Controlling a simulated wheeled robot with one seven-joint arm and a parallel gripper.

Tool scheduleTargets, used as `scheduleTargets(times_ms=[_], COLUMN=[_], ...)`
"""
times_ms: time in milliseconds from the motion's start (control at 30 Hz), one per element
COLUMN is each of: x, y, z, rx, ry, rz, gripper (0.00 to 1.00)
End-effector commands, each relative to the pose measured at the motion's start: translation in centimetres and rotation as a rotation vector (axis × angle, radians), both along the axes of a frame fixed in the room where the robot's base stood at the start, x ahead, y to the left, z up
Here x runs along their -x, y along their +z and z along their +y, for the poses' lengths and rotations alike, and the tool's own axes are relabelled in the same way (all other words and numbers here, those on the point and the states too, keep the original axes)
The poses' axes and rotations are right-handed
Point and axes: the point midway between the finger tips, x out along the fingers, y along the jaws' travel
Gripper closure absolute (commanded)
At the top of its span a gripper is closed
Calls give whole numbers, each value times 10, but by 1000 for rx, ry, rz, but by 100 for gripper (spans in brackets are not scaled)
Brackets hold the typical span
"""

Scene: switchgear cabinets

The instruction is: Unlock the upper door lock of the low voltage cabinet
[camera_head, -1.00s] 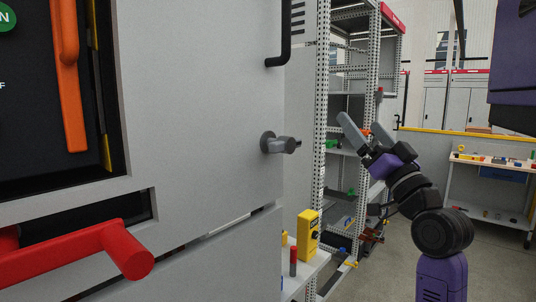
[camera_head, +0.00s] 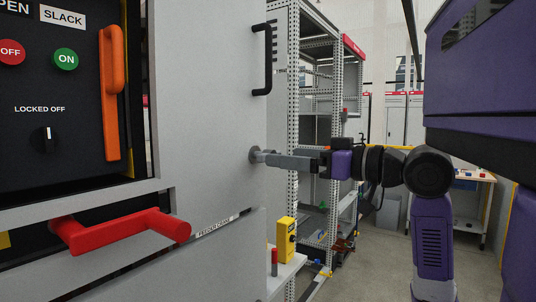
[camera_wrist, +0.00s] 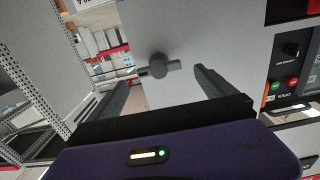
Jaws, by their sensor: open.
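The grey door lock (camera_head: 257,155) is a short round knob with a side stub on the light grey cabinet door (camera_head: 205,110), near its right edge. In the wrist view the lock (camera_wrist: 158,66) lies ahead, between the two fingers and slightly beyond their tips. My gripper (camera_head: 275,159) points left at the lock, its fingertips at or very near it in the head view. In the wrist view my gripper (camera_wrist: 157,84) is open with nothing between the fingers. The head view cannot show whether the fingers touch the lock.
A black door handle (camera_head: 264,60) is above the lock. A red lever (camera_head: 120,230) and an orange lever (camera_head: 112,95) stick out at the left. A perforated shelf rack (camera_head: 312,120) stands behind. A yellow device (camera_head: 286,240) stands on a low shelf below my gripper.

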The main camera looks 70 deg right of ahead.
Motion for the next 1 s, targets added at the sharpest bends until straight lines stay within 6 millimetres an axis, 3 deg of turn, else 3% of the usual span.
scheduleTargets(times_ms=[200,400,767,1000], x=[-34,-54,-60,-59], y=[2,1,0,0], z=[-8,-13,-14,-14], rx=[0,0,2,2], ry=[1,0,-2,-2], rz=[0,-1,-3,-3], gripper=[5,5,5,53])
